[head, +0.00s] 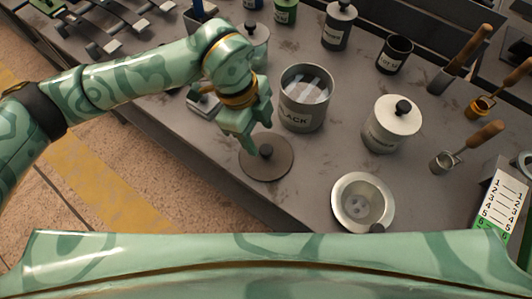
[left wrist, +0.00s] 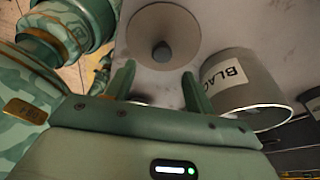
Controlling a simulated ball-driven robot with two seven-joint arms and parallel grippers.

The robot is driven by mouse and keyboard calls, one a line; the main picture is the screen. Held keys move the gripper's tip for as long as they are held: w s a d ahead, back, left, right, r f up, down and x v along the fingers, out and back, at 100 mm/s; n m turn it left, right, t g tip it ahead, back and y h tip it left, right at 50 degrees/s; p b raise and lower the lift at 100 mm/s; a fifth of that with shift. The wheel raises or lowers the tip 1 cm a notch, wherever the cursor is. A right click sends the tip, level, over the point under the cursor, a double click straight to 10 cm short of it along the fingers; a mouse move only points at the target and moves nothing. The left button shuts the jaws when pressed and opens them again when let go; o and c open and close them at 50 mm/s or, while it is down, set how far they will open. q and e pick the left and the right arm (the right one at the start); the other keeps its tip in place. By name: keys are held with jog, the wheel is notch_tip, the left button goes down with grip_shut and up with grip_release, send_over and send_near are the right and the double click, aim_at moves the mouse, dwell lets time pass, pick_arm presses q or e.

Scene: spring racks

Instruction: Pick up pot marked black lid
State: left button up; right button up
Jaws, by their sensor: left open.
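A round grey-brown lid with a dark knob (head: 265,162) lies flat on the workbench, beside the open metal pot marked BLACK (head: 302,112). My left gripper (head: 247,141) is open just above and behind the lid's knob, with nothing between its fingers. In the left wrist view the lid (left wrist: 183,35) lies beyond the two parted fingertips (left wrist: 160,75), its knob roughly centred between them and apart from them. The pot marked BLACK (left wrist: 240,90) stands close to the right finger there. My right gripper is not in view.
A lidded pot (head: 392,125) and a metal bowl-like dish (head: 362,202) stand to the right on the workbench (head: 325,160). More pots stand at the back.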

aim_at(266, 149)
pick_arm(q)
jog(key=shift+f, duration=0.6)
jog(key=b+x, duration=0.1)
jog(key=x, duration=0.3)
jog(key=shift+w+d+f+b, duration=0.1)
jog(key=shift+f+b, duration=0.2)
jog(key=shift+r, duration=0.1)
jog(key=c, duration=1.1)
